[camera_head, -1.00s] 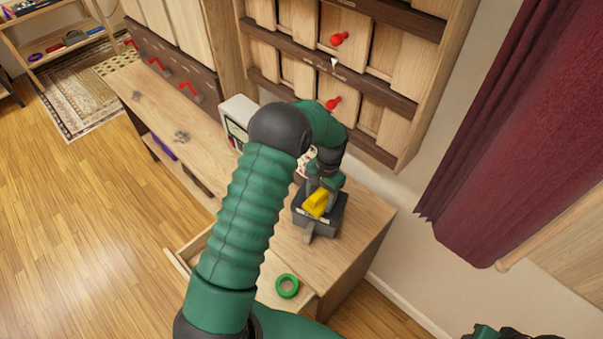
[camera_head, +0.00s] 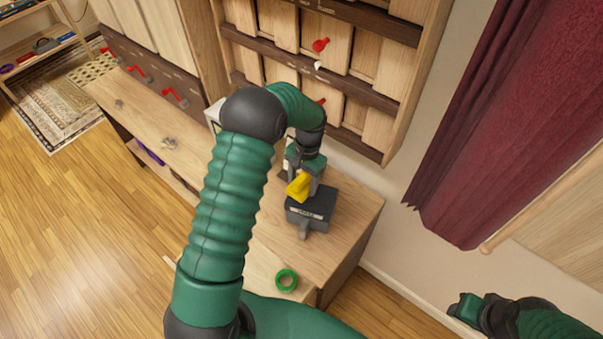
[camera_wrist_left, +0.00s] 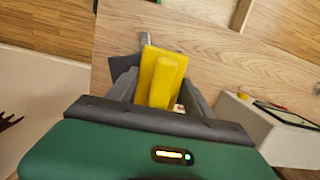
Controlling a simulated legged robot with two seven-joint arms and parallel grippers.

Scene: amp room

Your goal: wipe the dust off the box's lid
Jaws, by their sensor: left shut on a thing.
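The dark grey box (camera_head: 314,204) sits on the wooden bench top, a pale label on its near side. Dust on its lid is too small to make out. My left gripper (camera_head: 304,172) is shut on a yellow wiping tool (camera_head: 299,187), at the box's far left edge. Whether the tool touches the lid, I cannot tell. In the left wrist view the yellow tool (camera_wrist_left: 162,78) stands between the fingers and hides part of the grey box (camera_wrist_left: 123,70). My right gripper (camera_head: 468,308) is at the lower right, away from the bench; its fingers are unclear.
The wooden bench (camera_head: 350,220) has bare top right of the box. A green ring (camera_head: 287,280) lies nearer me. A pale device (camera_wrist_left: 235,115) stands beside my left gripper. A cabinet with red knobs (camera_head: 320,45) rises behind; a dark red curtain (camera_head: 480,130) hangs at right.

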